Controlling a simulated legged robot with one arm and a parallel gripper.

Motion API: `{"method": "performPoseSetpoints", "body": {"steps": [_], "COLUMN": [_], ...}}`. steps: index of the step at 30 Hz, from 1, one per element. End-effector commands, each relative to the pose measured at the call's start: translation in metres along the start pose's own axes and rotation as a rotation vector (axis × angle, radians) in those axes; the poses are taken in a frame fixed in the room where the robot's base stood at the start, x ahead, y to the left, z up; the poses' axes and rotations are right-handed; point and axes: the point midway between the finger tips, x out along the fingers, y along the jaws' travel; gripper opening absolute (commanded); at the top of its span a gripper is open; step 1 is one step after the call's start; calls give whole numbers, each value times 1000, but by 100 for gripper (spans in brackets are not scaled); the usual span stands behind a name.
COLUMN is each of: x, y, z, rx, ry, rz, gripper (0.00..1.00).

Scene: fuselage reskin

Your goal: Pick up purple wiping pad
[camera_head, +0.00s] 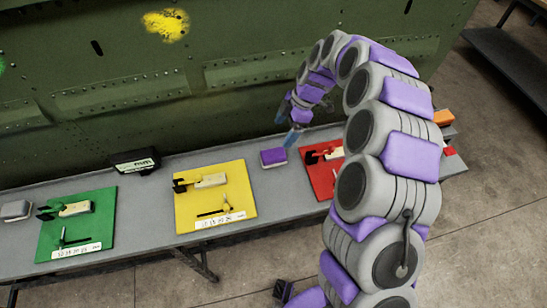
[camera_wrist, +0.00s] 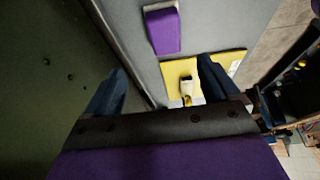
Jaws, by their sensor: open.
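The purple wiping pad (camera_head: 273,155) lies on the grey table between the yellow board and the red board. In the wrist view the pad (camera_wrist: 162,30) shows as a purple block with a pale edge, beyond the fingertips near the top middle. My gripper (camera_head: 288,123) is open and empty, above the table near the green panel, slightly above and right of the pad in the head view. In the wrist view its two dark blue fingers (camera_wrist: 158,82) are spread wide, with the pad apart from both.
A yellow board (camera_head: 240,198), a green board (camera_head: 98,240) and a red board (camera_head: 318,180) carry tools on the table (camera_head: 145,205). A black box (camera_head: 135,162) stands at the back. The green riveted panel (camera_head: 110,60) rises behind the table. An orange block (camera_head: 443,117) is at right.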

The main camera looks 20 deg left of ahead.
Motion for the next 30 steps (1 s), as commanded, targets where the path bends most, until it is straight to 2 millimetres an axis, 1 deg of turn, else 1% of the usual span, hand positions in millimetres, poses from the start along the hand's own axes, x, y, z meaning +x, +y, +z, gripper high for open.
{"method": "performPoseSetpoints", "body": {"steps": [1, 6, 9, 14, 17, 21, 25, 27, 30], "x": [12, 46, 59, 67, 75, 96, 113, 116, 116], "y": [-1, -2, -2, -2, -4, -9, -9, -9, -9], "z": [1, 1, 1, 1, 2, 4, 4, 4, 4], "rx": [0, -1, 0, 1, 1, 1, 1, 1, 1], "ry": [1, 2, 1, 0, 0, 1, 0, 0, 0], "rz": [-3, -5, -4, 0, 0, -3, -1, 0, 1], "gripper": [88, 88, 88, 88, 88, 88, 88, 88, 88]}}
